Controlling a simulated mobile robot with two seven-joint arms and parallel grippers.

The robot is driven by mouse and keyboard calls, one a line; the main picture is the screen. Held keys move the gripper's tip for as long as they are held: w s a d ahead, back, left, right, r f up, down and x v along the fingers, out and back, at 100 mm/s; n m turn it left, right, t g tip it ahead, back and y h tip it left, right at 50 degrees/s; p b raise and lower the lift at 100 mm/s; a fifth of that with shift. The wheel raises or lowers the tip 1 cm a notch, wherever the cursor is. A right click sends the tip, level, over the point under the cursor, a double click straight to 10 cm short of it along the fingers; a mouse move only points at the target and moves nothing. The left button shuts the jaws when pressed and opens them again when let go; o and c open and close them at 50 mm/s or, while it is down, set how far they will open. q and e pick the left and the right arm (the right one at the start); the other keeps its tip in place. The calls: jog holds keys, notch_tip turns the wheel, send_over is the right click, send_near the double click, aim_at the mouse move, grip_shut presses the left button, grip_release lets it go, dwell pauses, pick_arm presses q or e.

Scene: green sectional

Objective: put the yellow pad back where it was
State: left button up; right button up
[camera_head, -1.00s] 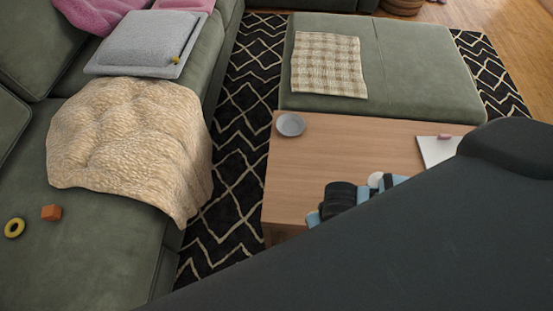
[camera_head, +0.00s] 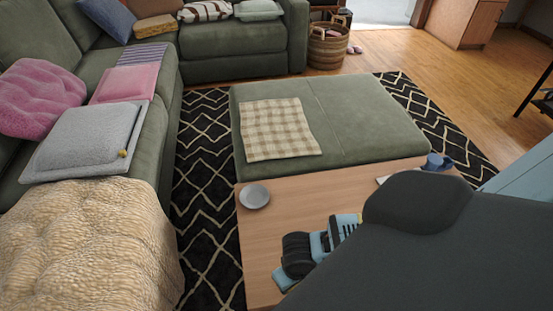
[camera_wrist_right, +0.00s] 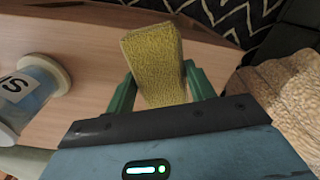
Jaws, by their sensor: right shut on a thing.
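In the right wrist view, the yellow pad (camera_wrist_right: 154,64) is a rough-textured block between the green fingers of my right gripper (camera_wrist_right: 161,82), which is shut on it. The pad is seen above or over the wooden table, near its edge; its exact height cannot be told. My left gripper is in neither view.
A lettered jar (camera_wrist_right: 28,92) stands left of my gripper. Beyond the table is a green ottoman (camera_head: 362,115) with a checked cloth (camera_head: 277,129). A cream blanket (camera_head: 85,245) covers the sofa.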

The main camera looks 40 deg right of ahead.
jog(key=b, duration=0.1)
send_over(277, 266)
jog(key=s, duration=0.2)
jog(key=shift+w+a+f, duration=0.15)
jog(key=shift+w+f, duration=0.05)
jog(key=shift+f, duration=0.15)
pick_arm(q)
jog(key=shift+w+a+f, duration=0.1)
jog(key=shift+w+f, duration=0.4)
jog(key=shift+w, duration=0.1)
pick_arm(e)
jog(key=shift+w, duration=0.4)
jog(key=shift+w, duration=0.25)
notch_tip(277, 266, down, 4)
jog(key=shift+w+r+b, duration=0.15)
jog(key=shift+r+b, duration=0.05)
jog(key=shift+b, duration=0.7)
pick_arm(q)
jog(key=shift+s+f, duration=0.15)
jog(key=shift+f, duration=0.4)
pick_arm(e)
jog(key=o, duration=0.9)
jog(key=shift+f, duration=0.1)
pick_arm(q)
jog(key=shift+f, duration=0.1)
